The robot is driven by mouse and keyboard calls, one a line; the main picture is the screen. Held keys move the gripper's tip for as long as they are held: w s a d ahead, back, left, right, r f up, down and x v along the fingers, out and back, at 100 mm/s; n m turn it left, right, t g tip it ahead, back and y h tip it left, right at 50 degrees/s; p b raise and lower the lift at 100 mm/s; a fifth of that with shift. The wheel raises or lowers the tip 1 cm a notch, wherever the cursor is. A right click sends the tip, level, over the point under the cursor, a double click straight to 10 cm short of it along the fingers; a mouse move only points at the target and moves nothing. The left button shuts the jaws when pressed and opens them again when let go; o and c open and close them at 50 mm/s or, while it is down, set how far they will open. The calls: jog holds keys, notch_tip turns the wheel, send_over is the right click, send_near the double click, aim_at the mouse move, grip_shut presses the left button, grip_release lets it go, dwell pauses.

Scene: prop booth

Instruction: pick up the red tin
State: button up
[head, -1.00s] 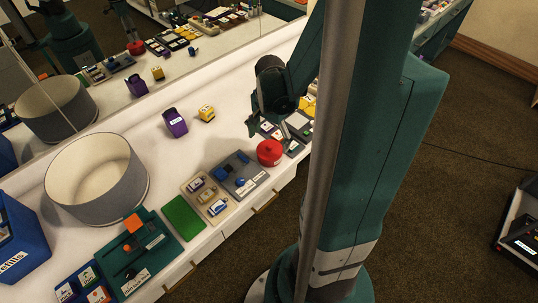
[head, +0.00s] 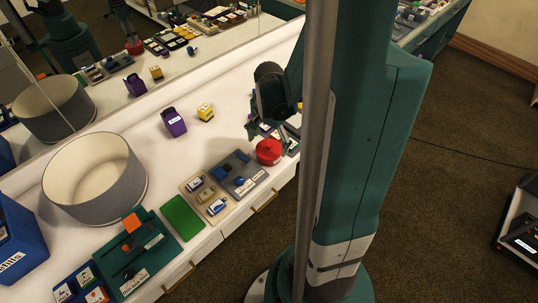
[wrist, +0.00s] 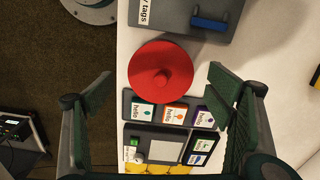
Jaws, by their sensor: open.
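The red tin (head: 268,153) is round with a knobbed lid and stands upright near the front edge of the white counter. In the wrist view the red tin (wrist: 160,62) lies between and ahead of my fingertips, a little nearer the right one. My gripper (head: 267,138) is above and just behind the tin in the head view, with part of it hidden by my arm. In the wrist view my gripper (wrist: 160,84) is open and empty, with clear gaps between the fingers and the tin.
A grey tray (head: 239,173) with blue pieces sits close left of the tin. A grey card rack (wrist: 190,118) lies close on its other side. A purple holder (head: 174,123), a yellow block (head: 206,112) and a large grey drum (head: 96,178) stand farther left. A mirror backs the counter.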

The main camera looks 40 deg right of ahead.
aim_at(269, 151)
jog(key=shift+w+f+b, duration=0.1)
jog(key=shift+f+b, duration=0.7)
jog(key=shift+f, duration=1.75)
jog(key=shift+c, duration=0.6)
jog(key=c, duration=1.4)
